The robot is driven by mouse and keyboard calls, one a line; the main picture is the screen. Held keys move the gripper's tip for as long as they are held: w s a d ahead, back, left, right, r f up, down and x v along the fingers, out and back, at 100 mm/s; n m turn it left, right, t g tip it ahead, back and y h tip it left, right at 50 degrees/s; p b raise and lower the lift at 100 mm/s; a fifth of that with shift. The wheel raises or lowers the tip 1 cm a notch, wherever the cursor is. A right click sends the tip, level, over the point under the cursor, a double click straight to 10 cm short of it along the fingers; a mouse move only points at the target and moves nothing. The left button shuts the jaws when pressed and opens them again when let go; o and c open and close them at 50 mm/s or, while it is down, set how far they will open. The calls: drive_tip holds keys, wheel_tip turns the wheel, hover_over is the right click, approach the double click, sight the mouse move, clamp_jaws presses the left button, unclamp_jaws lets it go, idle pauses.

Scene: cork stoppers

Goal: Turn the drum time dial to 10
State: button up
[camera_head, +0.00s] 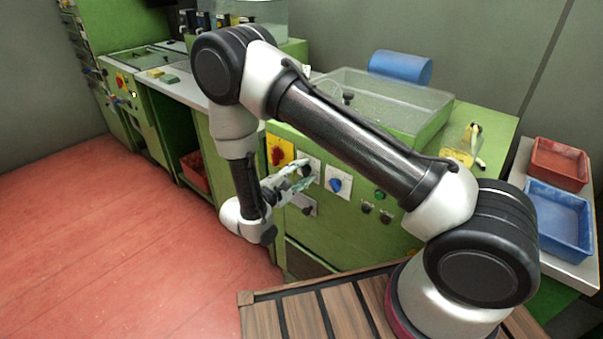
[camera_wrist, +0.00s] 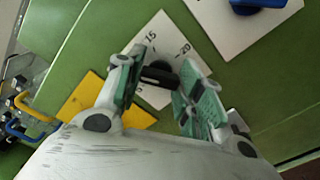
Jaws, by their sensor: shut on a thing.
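The drum time dial is a black knob (camera_wrist: 158,76) on a white plate (camera_wrist: 163,28) marked with numbers; 15 and 20 are readable in the wrist view. My gripper (camera_wrist: 157,88) has its two green-padded fingers on either side of the knob, shut on it. The lower part of the scale is hidden by the fingers, and I cannot tell which number the knob points to. In the head view my gripper (camera_head: 302,178) is at the green panel front and covers most of the dial.
A blue knob (camera_head: 336,185) on a white plate is right of the dial. A yellow plate (camera_head: 275,146) with a red switch is left. Small buttons (camera_head: 366,207) sit lower right. A clear-walled tank (camera_head: 385,98) stands on top. Red floor (camera_head: 110,220) is open at left.

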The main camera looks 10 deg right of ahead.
drive_tip(key=o, duration=1)
drive_tip(key=v, duration=1.2)
